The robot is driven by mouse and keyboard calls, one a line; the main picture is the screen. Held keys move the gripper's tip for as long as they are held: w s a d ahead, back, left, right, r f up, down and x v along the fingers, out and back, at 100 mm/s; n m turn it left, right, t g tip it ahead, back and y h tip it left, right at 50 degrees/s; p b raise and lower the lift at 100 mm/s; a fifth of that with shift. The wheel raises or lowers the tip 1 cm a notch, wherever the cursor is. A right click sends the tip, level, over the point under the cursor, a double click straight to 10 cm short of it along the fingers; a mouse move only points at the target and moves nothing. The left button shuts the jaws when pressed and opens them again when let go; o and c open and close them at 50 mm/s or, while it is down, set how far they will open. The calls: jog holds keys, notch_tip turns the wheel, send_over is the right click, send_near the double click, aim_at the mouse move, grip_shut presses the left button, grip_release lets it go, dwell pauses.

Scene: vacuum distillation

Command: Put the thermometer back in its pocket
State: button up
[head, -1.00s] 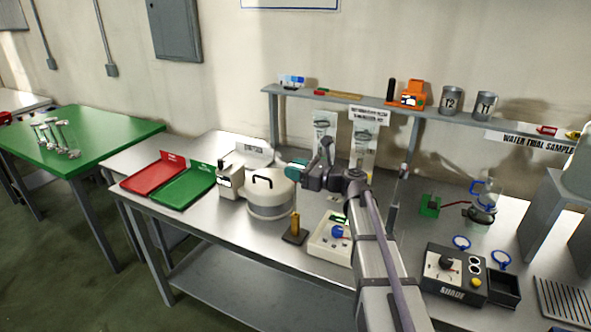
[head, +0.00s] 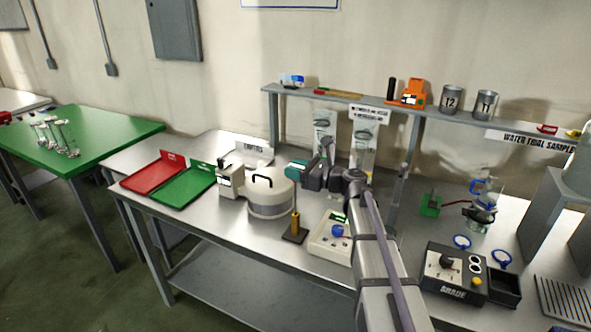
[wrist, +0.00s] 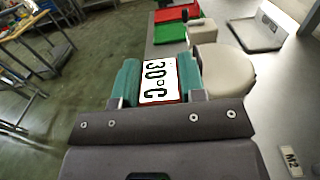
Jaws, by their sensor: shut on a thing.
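My gripper (head: 297,168) is shut on the thermometer, with teal fingers on either side of its head. In the wrist view the thermometer (wrist: 160,82) shows a white face reading 30°C between the teal fingers. In the head view its thin stem (head: 295,198) hangs upright below the gripper. The brass pocket (head: 295,224) stands on a dark square base on the bench, directly under the stem. The stem's lower end meets the pocket's top in this view; I cannot tell how far it is inside.
A cream round pot (head: 270,192) stands close left of the stem. A cream control box (head: 328,240) with a blue knob is close to the right of the pocket. Red (head: 153,176) and green (head: 184,187) trays lie further left. A shelf (head: 345,100) runs behind.

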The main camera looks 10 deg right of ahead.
jog(key=b, duration=0.9)
send_over(296, 212)
jog(key=shift+w+f, duration=0.15)
jog(key=shift+f, duration=4.45)
jog(key=o, duration=1)
jog(key=shift+r, duration=0.1)
jog(key=v, duration=1)
jog(key=shift+s+d, duration=0.25)
jog(key=shift+s, duration=0.1)
